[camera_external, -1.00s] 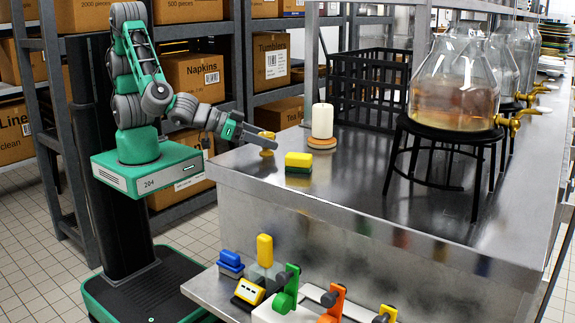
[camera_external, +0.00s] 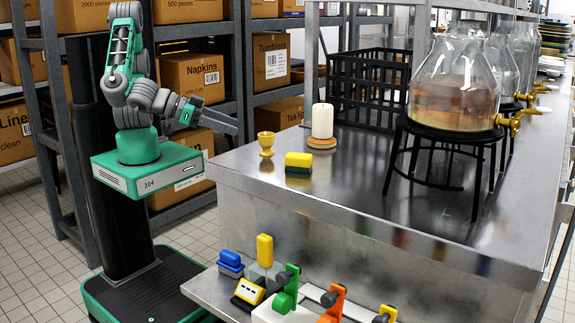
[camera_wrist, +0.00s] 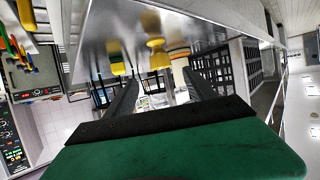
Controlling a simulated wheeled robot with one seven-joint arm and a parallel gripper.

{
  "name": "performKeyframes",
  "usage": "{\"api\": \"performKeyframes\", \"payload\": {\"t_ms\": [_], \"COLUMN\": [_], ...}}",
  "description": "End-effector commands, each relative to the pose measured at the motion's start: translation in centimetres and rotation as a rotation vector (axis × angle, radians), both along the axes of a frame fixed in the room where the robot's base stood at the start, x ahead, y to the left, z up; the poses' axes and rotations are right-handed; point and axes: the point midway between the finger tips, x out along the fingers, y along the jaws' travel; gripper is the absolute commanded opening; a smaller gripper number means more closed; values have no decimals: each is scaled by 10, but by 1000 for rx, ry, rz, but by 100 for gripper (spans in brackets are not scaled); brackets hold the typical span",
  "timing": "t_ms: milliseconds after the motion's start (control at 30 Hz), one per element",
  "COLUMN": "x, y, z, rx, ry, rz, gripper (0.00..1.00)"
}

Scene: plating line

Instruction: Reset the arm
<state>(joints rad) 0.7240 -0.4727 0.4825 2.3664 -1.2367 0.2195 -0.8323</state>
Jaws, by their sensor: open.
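My gripper (camera_external: 227,127) is open and empty in the external view. It is held in the air to the left of the metal counter (camera_external: 375,205), apart from everything on it. A small golden egg cup or goblet (camera_external: 266,142) stands upright near the counter's left edge, just right of my fingertips. In the wrist view my two dark fingers (camera_wrist: 160,85) stand wide apart with nothing between them close by. The golden cup (camera_wrist: 158,55) and the yellow and green sponge (camera_wrist: 117,65) show beyond them.
The yellow and green sponge (camera_external: 298,161), a white candle (camera_external: 322,120) on an orange coaster, a black crate (camera_external: 368,90) and a glass dispenser (camera_external: 457,90) on a black stand are on the counter. Coloured items lie on the lower shelf (camera_external: 205,285). Shelves with boxes (camera_external: 193,75) stand behind my arm.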

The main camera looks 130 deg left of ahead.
Motion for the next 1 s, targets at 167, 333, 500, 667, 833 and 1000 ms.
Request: {"api": "performKeyframes", "payload": {"t_ms": [167,333,500,667,833,1000], "x": [-4,-4,-4,-14,-35,-68], "y": [-3,-3,-1,7,-19,-53], "z": [2,2,-1,-26,-41,-32], "rx": [0,-1,-12,-134,-284,-354], "ry": [0,0,22,251,534,766], "rz": [1,1,1,-56,-304,-582], "gripper": [64,64,64,64,64,64]}}
